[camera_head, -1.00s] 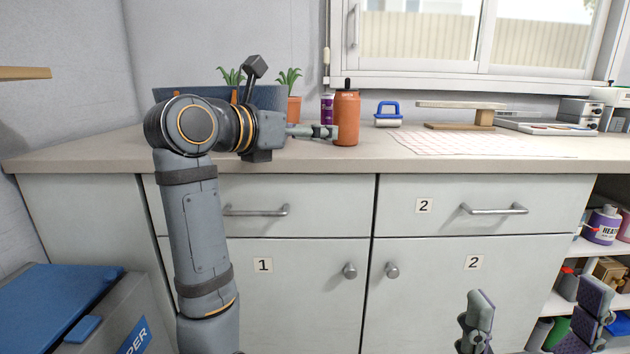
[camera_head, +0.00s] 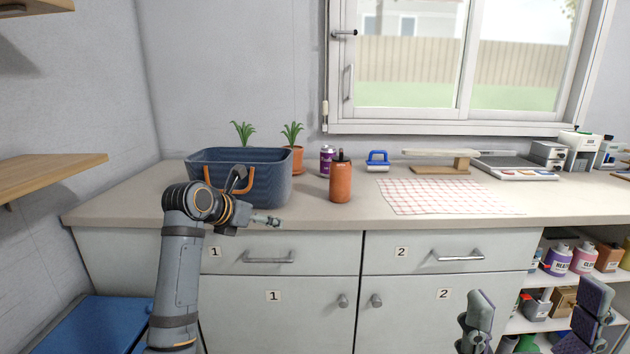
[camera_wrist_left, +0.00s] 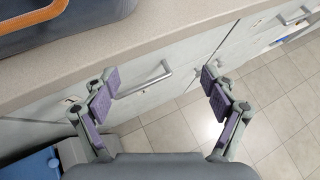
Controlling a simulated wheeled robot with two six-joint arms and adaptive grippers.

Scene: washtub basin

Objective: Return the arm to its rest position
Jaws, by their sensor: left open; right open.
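My left arm comes in from the left in the head view, and its gripper (camera_head: 268,221) is at the counter's front edge, in front of the blue basket. In the left wrist view the left gripper (camera_wrist_left: 165,92) is open and empty, its two fingers wide apart, with a drawer handle and the tiled floor behind and below them. My right gripper (camera_head: 535,315) is open and empty at the lower right of the head view, in front of the cabinet and shelf.
The counter (camera_head: 330,215) holds a blue basket (camera_head: 275,175), an orange bottle (camera_head: 340,183), a purple can (camera_head: 327,160), a checked cloth (camera_head: 440,197) and a blue-handled tool (camera_head: 377,160). A blue-lidded bin (camera_head: 85,325) stands at lower left. A wooden shelf (camera_head: 50,175) juts from the left wall.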

